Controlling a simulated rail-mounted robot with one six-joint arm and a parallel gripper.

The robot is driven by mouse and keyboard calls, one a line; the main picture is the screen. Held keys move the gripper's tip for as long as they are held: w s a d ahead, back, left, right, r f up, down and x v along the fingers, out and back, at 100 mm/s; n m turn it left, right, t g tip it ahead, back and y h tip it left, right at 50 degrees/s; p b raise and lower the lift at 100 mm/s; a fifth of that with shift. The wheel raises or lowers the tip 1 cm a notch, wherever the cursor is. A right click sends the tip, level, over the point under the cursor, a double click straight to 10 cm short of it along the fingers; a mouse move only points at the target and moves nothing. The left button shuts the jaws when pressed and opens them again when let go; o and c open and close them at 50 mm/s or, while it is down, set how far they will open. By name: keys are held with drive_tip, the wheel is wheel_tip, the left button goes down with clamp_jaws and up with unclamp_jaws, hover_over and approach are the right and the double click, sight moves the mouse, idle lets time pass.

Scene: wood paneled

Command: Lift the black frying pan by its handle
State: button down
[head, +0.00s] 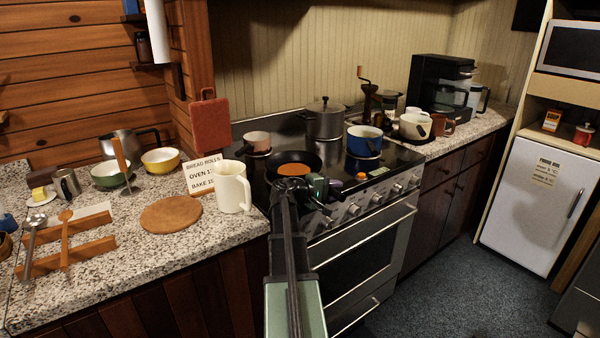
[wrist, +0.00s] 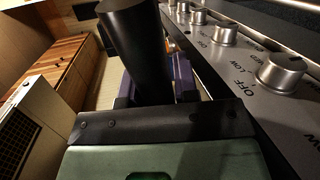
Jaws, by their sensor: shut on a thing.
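The black frying pan (head: 303,157) is at the left front of the stove, with an orange round thing (head: 294,170) in or just in front of it. My gripper (head: 326,188) is at the pan's near right side, above the stove's front edge. In the wrist view, the thick black handle (wrist: 136,45) rises between the purple fingers of my gripper (wrist: 155,85), which is shut on it. The arm hides part of the pan and handle in the head view. I cannot tell whether the pan touches the stove.
A blue pot (head: 364,141), a grey lidded pot (head: 324,120) and a small pot (head: 257,142) stand on the stove. A white mug (head: 233,187) stands on the counter just left. Stove knobs (wrist: 282,72) are close on the right in the wrist view.

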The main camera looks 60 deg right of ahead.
wheel_tip(320, 180, up, 5)
drive_tip(key=p, duration=0.5)
